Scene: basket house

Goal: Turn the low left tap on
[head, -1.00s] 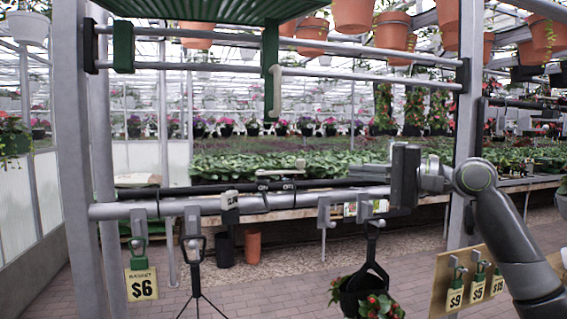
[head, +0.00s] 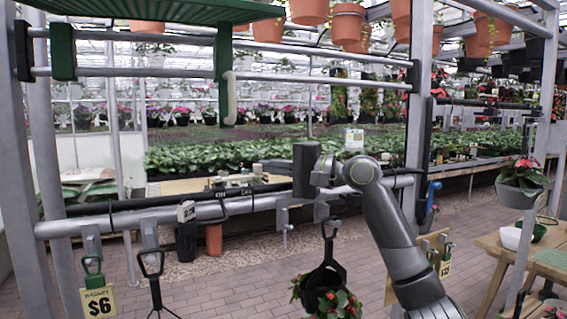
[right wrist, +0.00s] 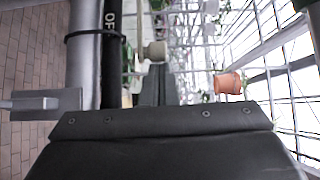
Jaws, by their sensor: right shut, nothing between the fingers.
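A black pipe (head: 130,204) runs along the low rail and bears white lettering, "ON" among it. A pale lever-like piece (head: 257,172) shows just behind the pipe near that lettering; it may be the low left tap, but it is too small to tell. My left gripper is out of view.
The grey low rail (head: 90,226) carries hooks with hanging tools and a plant pot (head: 325,278). A small marked block (head: 186,212) sits on it. A green shelf (head: 150,10) hangs above left. A post (head: 418,110) stands right of my arm.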

